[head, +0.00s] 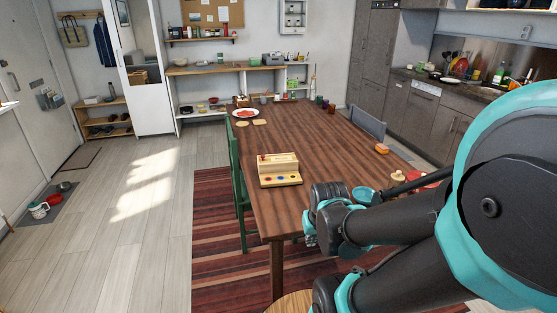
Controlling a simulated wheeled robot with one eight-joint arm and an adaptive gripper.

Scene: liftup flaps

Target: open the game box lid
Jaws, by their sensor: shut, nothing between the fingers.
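The game box (279,169) is a pale wooden box on the near half of the brown table. Its raised back part has a light top and dark marks on the front. A lower front strip carries red and blue round spots. I cannot tell from here whether the raised part is a separate lid or how far it is open. My gripper (311,238) is small in view, low and to the right of the box, by the near end of the table. It is shut and empty, apart from the box, and partly hidden by my wrist.
The table (225,135) also holds a plate of food (245,113) at its far left. A teal bowl (364,194) and an orange block (382,148) are at the right. A green chair (236,180) stands along the left side.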

